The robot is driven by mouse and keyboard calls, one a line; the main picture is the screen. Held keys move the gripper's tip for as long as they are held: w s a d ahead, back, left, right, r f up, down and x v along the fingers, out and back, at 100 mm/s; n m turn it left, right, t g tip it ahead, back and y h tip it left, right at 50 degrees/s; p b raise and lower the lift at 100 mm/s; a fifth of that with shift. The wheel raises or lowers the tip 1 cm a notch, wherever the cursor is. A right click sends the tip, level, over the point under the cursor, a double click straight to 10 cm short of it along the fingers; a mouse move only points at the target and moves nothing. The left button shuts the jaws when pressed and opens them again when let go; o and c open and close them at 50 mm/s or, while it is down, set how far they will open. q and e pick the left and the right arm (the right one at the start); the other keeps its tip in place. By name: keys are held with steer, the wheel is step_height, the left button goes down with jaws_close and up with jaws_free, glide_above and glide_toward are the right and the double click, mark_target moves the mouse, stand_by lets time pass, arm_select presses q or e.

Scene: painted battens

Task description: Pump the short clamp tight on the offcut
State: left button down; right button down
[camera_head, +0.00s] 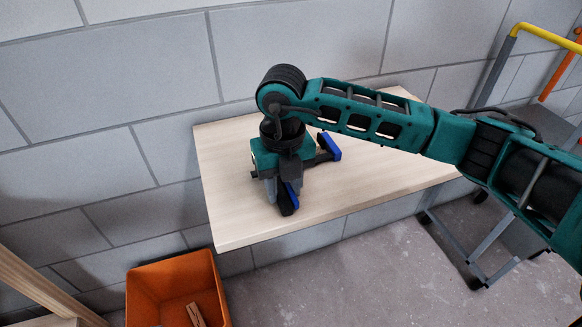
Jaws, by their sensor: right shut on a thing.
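My right arm reaches in from the right, and my right gripper (280,198) points down over the pale wooden board. It is shut on a dark and blue clamp. The clamp's blue end (329,147) stands out to the right of the gripper, with a dark part beside it. Another blue and dark part shows at the gripper's fingers, low over the board. The gripper hides the middle of the clamp. I cannot make out an offcut at the clamp. My left gripper is not in view.
The board (390,180) is bare right of the clamp and backs onto a grey block wall. An orange bin (150,285) with wooden pieces (196,313) stands below its front left. A metal frame with a yellow rail (545,36) stands at right.

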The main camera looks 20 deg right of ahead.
steer(key=c, duration=0.8)
jaws_free()
steer(key=shift+o, duration=1.4)
steer(key=shift+d, duration=0.4)
steer(key=shift+c, duration=0.2)
steer(key=shift+a, duration=0.45)
jaws_close()
